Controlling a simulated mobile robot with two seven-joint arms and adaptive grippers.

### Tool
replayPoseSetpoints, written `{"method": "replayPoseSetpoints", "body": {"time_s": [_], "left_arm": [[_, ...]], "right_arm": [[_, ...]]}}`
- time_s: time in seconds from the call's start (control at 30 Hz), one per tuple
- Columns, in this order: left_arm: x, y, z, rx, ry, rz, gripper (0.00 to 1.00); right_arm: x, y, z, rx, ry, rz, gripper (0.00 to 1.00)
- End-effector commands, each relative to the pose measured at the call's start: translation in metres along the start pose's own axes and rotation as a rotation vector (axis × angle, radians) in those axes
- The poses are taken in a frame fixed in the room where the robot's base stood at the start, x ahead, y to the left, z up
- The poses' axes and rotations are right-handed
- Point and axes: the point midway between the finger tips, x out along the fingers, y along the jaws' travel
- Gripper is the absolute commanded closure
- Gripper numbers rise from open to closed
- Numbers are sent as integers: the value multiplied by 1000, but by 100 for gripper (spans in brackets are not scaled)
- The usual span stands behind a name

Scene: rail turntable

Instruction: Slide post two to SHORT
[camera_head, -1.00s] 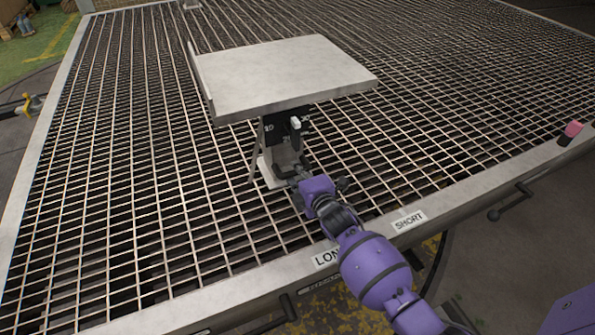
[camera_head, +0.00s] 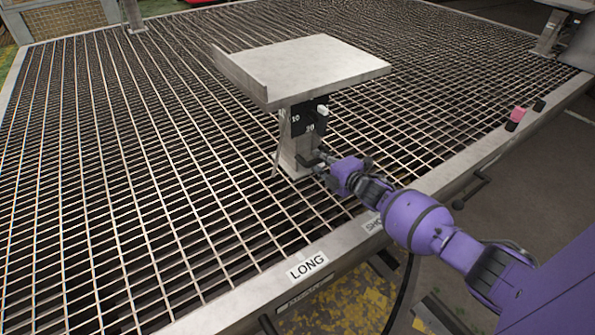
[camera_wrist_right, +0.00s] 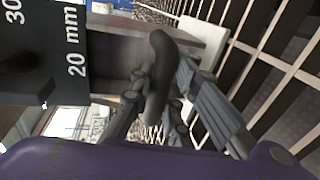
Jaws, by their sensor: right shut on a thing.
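The post (camera_head: 291,151) is a light metal upright on the grating, carrying a flat grey plate (camera_head: 325,68). A black panel (camera_head: 309,117) with a white knob is on it; the wrist view shows "20 mm" and "30" on a black panel (camera_wrist_right: 60,50). My right gripper (camera_head: 320,163) is shut on a dark handle (camera_wrist_right: 159,70) low on the post. On the front rim are the LONG label (camera_head: 307,265) and the SHORT label (camera_head: 371,225), partly hidden by my right arm. The post stands back from the rim, roughly across from SHORT. My left gripper is not in view.
The grating (camera_head: 130,200) is open and clear around the post. A pink-and-black knob (camera_head: 518,115) sits near the right rim. Another post (camera_head: 549,35) stands at the far right, and one more stands at the far left edge.

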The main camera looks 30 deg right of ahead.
Motion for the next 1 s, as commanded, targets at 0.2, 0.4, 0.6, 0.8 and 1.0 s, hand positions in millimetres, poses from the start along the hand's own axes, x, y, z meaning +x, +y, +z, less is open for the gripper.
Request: {"method": "replayPoseSetpoints", "body": {"time_s": [0.2, 0.4, 0.6, 0.8, 1.0], "left_arm": [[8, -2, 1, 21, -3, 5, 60], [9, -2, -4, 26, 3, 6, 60], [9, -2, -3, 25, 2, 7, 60], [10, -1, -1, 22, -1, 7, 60], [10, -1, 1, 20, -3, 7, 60]], "right_arm": [[-1, -3, 38, -4, -9, -6, 100], [-2, -3, 46, -2, -8, -7, 100], [-2, -3, 46, -2, -8, -7, 100], [-2, -3, 45, -2, -7, -7, 74], [-1, -2, 43, -2, -3, -4, 64]]}}
